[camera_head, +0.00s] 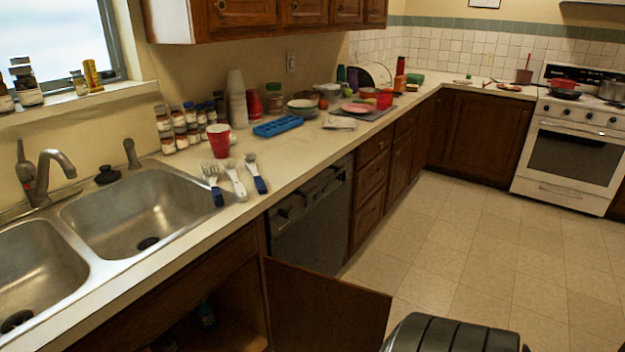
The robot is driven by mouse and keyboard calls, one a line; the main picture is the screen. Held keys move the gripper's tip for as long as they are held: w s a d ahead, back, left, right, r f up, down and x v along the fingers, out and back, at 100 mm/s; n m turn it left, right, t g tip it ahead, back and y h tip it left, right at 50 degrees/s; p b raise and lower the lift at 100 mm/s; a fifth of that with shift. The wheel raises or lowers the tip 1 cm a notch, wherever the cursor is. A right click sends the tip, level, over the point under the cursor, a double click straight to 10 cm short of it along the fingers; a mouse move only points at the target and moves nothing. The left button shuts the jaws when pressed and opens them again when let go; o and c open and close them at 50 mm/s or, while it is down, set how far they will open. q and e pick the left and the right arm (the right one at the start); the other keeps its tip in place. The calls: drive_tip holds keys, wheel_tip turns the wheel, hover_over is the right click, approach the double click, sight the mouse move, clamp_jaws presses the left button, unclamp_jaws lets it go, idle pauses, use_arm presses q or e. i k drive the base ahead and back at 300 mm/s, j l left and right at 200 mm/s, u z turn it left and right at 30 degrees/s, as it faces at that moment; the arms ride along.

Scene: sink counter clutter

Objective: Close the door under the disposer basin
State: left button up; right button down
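A dark brown cabinet door (325,312) stands open below the sink counter. It swings out from the right end of the sink cabinet, beside the dishwasher, and its lower part is cut off by the frame. The cabinet opening (225,300) is dark, with a blue item (207,315) inside. The steel sink above has a right basin (110,215) and a left basin (40,265), each with a dark drain. I cannot tell from the drains which has the disposer. Neither of my grippers is in view.
Brushes (237,180), a red cup (219,140), jars and a blue tray (278,126) clutter the counter. Tiled floor (480,255) is clear toward the white stove (570,150).

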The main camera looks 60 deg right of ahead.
sight(310, 310)
drive_tip(key=l+u, duration=0.15)
drive_tip(key=l, duration=0.55)
drive_tip(key=l+u, duration=0.15)
drive_tip(key=l, duration=0.55)
drive_tip(key=k+l+u, duration=0.2)
drive_tip(key=l, duration=0.5)
drive_tip(key=k+l+u, duration=0.1)
drive_tip(key=l, duration=0.35)
drive_tip(key=k+l+u, duration=0.1)
drive_tip(key=k+l, duration=0.15)
drive_tip(key=l, duration=0.2)
drive_tip(key=k+l, duration=0.2)
drive_tip(key=l, duration=0.25)
drive_tip(key=k+l+u, duration=0.15)
drive_tip(key=l, duration=0.3)
drive_tip(key=k+l+u, duration=0.1)
drive_tip(key=k+l, duration=0.15)
drive_tip(key=l, duration=0.2)
